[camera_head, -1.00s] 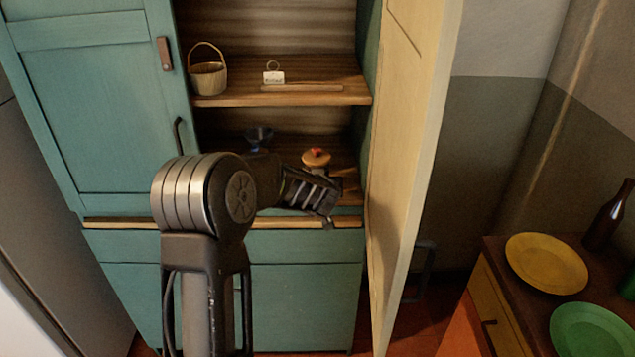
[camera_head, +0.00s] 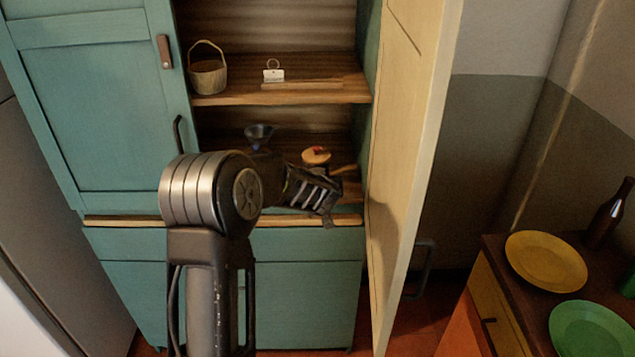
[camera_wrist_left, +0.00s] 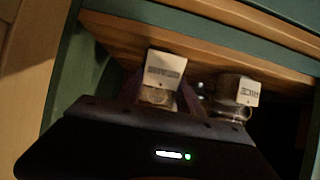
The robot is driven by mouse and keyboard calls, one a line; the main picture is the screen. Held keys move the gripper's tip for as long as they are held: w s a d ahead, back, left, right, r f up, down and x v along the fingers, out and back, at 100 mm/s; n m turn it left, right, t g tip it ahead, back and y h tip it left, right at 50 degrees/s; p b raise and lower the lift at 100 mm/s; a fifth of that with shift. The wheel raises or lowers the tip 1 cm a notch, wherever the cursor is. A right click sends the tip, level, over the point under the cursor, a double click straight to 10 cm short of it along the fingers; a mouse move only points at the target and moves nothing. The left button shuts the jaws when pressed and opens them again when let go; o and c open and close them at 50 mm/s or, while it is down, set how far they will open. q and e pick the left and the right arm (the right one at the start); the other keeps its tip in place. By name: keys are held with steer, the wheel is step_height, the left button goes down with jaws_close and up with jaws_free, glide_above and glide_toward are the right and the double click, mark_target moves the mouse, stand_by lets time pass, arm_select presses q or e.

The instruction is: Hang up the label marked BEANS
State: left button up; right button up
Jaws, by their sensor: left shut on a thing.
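My left gripper (camera_head: 326,213) is in front of the lower shelf opening in the head view, with its fingertips partly hidden by its own body. In the left wrist view it (camera_wrist_left: 160,100) is shut on a white label (camera_wrist_left: 164,69) with dark print too blurred to read. A second white label (camera_wrist_left: 248,92), its print perhaps RICE, is to the right beside a jar-like thing (camera_wrist_left: 230,106). Another white label with a ring (camera_head: 273,75) stands on the upper shelf (camera_head: 330,96) in the head view. I cannot tell which label says BEANS. My right gripper is not in view.
A basket (camera_head: 208,76) stands left on the upper shelf. On the lower shelf are a dark funnel-shaped thing (camera_head: 260,132) and a round wooden lid with a red top (camera_head: 316,156). The open cabinet door (camera_head: 410,150) bounds the right side. Plates (camera_head: 546,262) lie on a side cabinet.

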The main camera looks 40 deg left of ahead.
arm_select(q)
steer(key=o, duration=1.4)
steer(key=shift+c, duration=0.2)
steer(key=v, duration=0.8)
steer(key=shift+p, duration=0.3)
steer(key=shift+a, duration=0.15)
